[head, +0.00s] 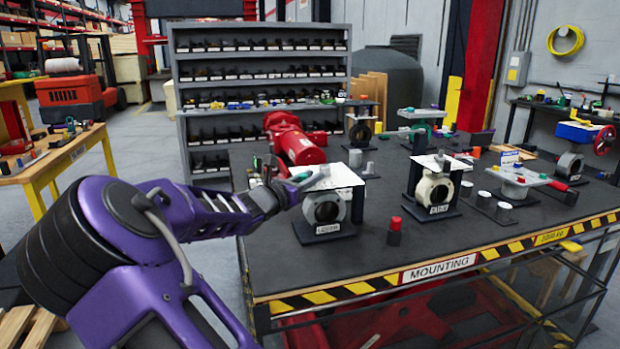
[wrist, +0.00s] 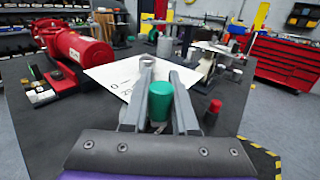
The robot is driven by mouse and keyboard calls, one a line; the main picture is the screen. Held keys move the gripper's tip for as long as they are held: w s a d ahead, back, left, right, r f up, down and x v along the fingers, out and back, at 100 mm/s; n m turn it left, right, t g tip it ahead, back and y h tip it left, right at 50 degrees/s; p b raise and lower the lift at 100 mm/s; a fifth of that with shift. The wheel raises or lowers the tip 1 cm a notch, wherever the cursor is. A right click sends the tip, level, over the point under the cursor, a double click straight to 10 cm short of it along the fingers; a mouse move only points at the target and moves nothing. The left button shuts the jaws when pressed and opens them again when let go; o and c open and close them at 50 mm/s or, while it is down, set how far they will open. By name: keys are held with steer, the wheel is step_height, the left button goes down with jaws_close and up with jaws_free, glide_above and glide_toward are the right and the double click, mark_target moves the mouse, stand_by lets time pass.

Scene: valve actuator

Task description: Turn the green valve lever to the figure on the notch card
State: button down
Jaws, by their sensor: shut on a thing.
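The green lever grip (wrist: 160,102) stands between the two grey fingers of my gripper (wrist: 160,108) in the wrist view, and the fingers are shut on it. In the head view my gripper (head: 288,187) reaches from the left to the nearest valve, and a small green end (head: 301,176) shows beside the fingers. The grey valve body (head: 325,208) stands upright on a dark base with a label. A white plate (head: 343,176) lies on its top. In the wrist view the plate (wrist: 110,75) carries dark figures, partly hidden by a finger. I cannot make out a notch card.
A red motor-like unit (head: 299,143) lies behind the valve. A cream valve (head: 434,188) stands to the right on the bench (head: 375,235). A red-capped cylinder (head: 394,231) stands near the front edge.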

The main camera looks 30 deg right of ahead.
steer(key=shift+d+r, duration=0.1)
steer(key=c, duration=0.7)
jaws_free()
steer(key=p+v, duration=0.2)
steer(key=v, duration=1.5)
